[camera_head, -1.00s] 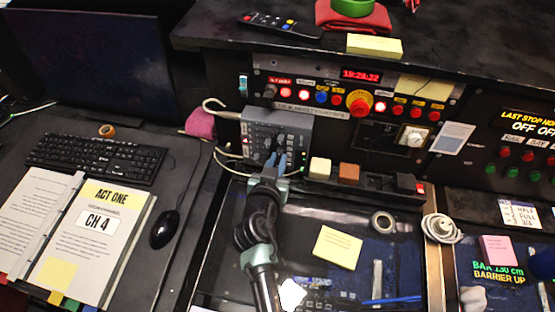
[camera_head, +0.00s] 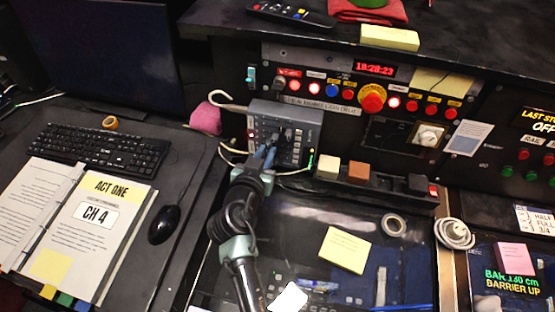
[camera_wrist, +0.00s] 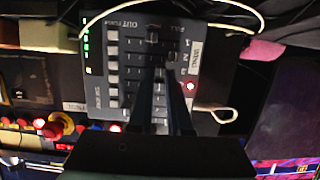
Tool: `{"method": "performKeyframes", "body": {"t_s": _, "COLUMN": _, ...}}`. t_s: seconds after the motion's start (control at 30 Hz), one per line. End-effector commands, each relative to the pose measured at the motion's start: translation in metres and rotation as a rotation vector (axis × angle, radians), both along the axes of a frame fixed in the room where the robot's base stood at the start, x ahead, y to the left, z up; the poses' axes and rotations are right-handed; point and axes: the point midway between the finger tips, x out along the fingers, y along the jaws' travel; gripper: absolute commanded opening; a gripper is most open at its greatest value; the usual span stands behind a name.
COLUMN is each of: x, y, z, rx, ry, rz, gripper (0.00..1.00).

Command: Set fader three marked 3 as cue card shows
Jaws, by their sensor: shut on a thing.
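The grey fader console (camera_head: 300,118) stands upright at the back of the desk, below the button panel. It also fills the upper middle of the wrist view (camera_wrist: 112,45), turned on its side. My gripper (camera_head: 268,152) is at the console's front, its fingers reaching its face. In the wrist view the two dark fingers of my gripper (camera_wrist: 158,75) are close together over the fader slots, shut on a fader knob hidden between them. I cannot read which number that fader bears. The cue card (camera_head: 98,213) reads "ACT ONE" and "CH 4" and lies in the open binder at left.
A keyboard (camera_head: 98,150) and a mouse (camera_head: 164,225) lie on the left desk. A pink cloth (camera_head: 207,118) and white cables are beside the console. Small coloured blocks (camera_head: 328,168) stand right of it. A yellow note (camera_head: 344,250) and tape roll (camera_head: 394,225) lie in front.

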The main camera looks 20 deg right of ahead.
Motion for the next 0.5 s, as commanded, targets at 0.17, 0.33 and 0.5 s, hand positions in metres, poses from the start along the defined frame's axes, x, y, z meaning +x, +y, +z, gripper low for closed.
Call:
{"method": "performKeyframes", "body": {"t_s": 0.17, "x": 0.0008, "y": 0.0021, "z": 0.0001, "rx": 0.0, "ry": 0.002, "rz": -0.001, "gripper": 0.0}}
{"method": "performKeyframes", "body": {"t_s": 0.33, "x": 0.0006, "y": 0.0019, "z": 0.0001, "rx": 0.001, "ry": 0.002, "rz": -0.001, "gripper": 0.2}}
{"method": "performKeyframes", "body": {"t_s": 0.5, "x": 0.0006, "y": 0.0018, "z": 0.0001, "rx": 0.001, "ry": 0.002, "rz": -0.001, "gripper": 0.47}}
